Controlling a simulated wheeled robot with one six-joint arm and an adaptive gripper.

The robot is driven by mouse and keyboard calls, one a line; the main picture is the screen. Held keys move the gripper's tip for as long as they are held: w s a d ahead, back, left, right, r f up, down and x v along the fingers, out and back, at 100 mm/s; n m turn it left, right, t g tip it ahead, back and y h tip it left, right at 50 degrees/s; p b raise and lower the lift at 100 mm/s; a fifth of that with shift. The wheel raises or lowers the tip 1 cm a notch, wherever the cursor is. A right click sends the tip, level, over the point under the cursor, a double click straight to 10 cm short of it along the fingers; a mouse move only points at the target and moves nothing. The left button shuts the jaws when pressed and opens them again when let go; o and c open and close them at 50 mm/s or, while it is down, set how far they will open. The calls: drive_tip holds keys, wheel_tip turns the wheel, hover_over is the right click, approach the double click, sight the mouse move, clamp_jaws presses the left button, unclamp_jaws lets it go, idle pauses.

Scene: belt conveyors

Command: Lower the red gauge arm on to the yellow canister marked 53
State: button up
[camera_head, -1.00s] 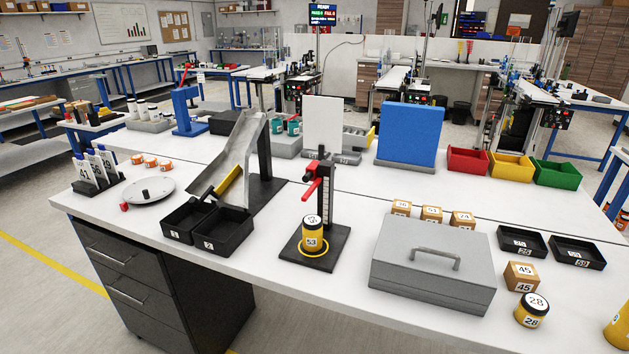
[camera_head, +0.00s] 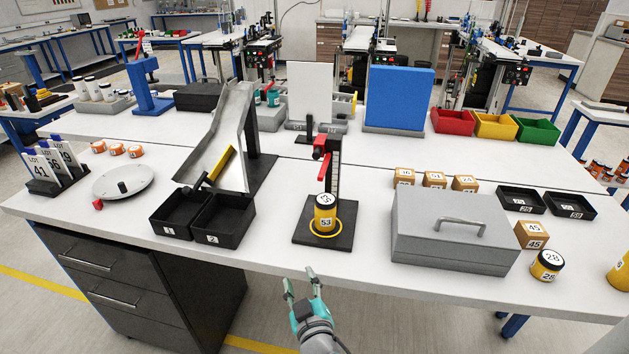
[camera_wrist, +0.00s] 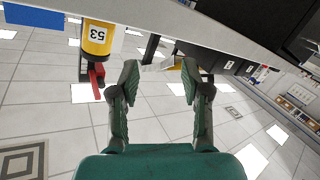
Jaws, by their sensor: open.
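The yellow canister marked 53 (camera_head: 325,213) stands upright on the black gauge base (camera_head: 342,240), inside a yellow ring. The red gauge arm (camera_head: 322,168) is on the dark post (camera_head: 335,165), raised above the canister lid with a gap between them. In the wrist view, which looks upside down, the canister (camera_wrist: 97,40) and the red arm (camera_wrist: 97,82) show at the left. My gripper (camera_head: 300,281) is open and empty, in front of the table's near edge. Its two fingers are spread apart in the wrist view (camera_wrist: 159,72).
Two black bins (camera_head: 222,222) stand left of the gauge, below a metal chute (camera_head: 222,135). A grey lidded box (camera_head: 450,255) stands close on its right. A second yellow canister, marked 28 (camera_head: 547,265), is farther right. Bare tabletop lies in front of the gauge.

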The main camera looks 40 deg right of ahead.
drive_tip(key=w+d+r+m+g+h, duration=0.1)
drive_tip(key=w+d+r+m+h, duration=0.25)
drive_tip(key=w+r, duration=0.4)
drive_tip(key=m+g+h, duration=0.3)
drive_tip(key=m+h, duration=0.1)
approach(316, 156)
drive_tip(key=shift+n, duration=0.25)
drive_tip(key=x, duration=0.9)
drive_tip(key=shift+w, duration=0.1)
drive_tip(key=shift+c, duration=0.2)
clamp_jaws()
